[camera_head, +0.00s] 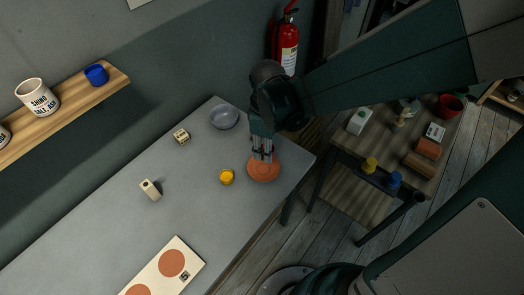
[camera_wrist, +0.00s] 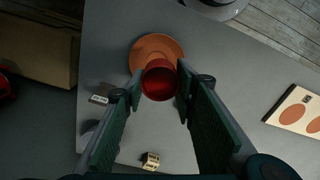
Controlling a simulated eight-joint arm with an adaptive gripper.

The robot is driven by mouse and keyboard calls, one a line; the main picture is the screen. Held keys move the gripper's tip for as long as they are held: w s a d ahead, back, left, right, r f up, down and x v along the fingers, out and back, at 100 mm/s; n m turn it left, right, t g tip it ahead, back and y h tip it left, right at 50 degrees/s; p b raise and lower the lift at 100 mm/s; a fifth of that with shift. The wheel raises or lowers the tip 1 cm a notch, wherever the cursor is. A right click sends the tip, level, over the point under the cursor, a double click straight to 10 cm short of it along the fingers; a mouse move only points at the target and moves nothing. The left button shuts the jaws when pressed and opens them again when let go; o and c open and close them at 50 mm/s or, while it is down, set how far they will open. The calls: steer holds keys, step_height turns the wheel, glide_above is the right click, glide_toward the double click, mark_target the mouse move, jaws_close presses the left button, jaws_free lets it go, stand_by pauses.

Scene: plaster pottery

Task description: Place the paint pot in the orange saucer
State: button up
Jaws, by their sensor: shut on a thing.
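My gripper (camera_head: 262,157) reaches down over the orange saucer (camera_head: 263,172) near the right end of the grey table. In the wrist view my gripper (camera_wrist: 160,92) is shut on a red paint pot (camera_wrist: 159,82), with a finger on each side. The pot's open top faces the camera and it looks empty. The pot overlaps the near part of the orange saucer (camera_wrist: 150,46) in the wrist view. I cannot tell whether it touches the saucer. In the head view the fingers hide the pot.
A yellow pot (camera_head: 226,177) stands left of the saucer. A blue-grey bowl (camera_head: 223,117), a small patterned cube (camera_head: 182,136), a beige block (camera_head: 150,189) and a card with orange circles (camera_head: 165,270) are on the table. A side table (camera_head: 340,155) with several objects stands right.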

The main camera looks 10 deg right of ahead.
steer(key=shift+s+d, duration=0.4)
steer(key=shift+d, duration=0.2)
steer(key=b, duration=0.1)
glide_above(269, 173)
steer(key=shift+w+f, duration=0.1)
steer(key=shift+f, duration=2.85)
steer(key=shift+f, duration=0.1)
steer(key=shift+f+b, duration=0.5)
steer(key=shift+f, duration=1.45)
steer(key=shift+f, duration=0.2)
steer(key=o, duration=0.9)
steer(key=shift+r, duration=0.1)
